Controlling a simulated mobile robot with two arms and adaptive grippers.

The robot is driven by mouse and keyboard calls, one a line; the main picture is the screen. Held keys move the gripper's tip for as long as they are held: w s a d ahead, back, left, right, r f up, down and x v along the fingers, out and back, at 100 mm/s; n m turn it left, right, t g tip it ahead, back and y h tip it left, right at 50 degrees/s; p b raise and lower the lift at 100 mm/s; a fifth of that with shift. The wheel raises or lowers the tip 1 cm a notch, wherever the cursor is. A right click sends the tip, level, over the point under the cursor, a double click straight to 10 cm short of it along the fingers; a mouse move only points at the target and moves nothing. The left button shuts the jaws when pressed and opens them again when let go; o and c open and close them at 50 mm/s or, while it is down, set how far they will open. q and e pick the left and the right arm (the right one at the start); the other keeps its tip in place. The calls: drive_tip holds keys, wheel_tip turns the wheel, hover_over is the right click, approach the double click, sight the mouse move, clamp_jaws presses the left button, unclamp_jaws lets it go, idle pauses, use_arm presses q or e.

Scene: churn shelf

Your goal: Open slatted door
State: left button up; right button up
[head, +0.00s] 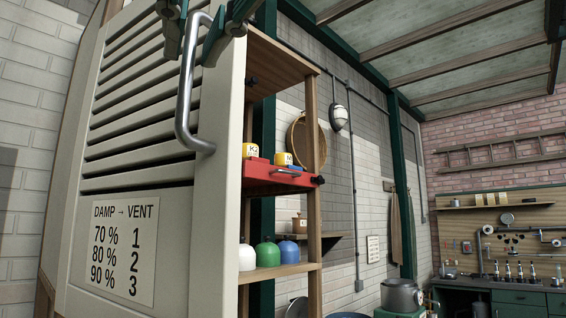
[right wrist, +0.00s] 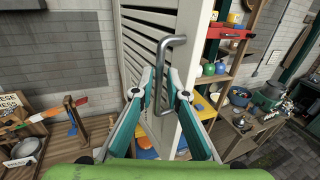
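The slatted door (head: 150,85) is cream, with dark slits and a DAMP → VENT label (head: 124,252) on its lower panel. Its bent metal handle (head: 184,100) stands out near the right edge; door (right wrist: 135,42) and handle (right wrist: 161,62) also show in the right wrist view. My right gripper (head: 194,38) is at the handle's upper part, at the top of the head view. In the right wrist view its two fingers (right wrist: 160,78) are apart, with the handle's bar between them and a gap around it. My left gripper is not in view.
Right of the door, wooden shelves hold a red tray (head: 262,181) with yellow jars and, below, several round-topped containers (head: 267,254). A metal pot (head: 401,296) stands lower right. A workbench (head: 515,297) is at the far right. A brick wall (head: 30,120) lies left.

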drive_tip(key=v, duration=0.9)
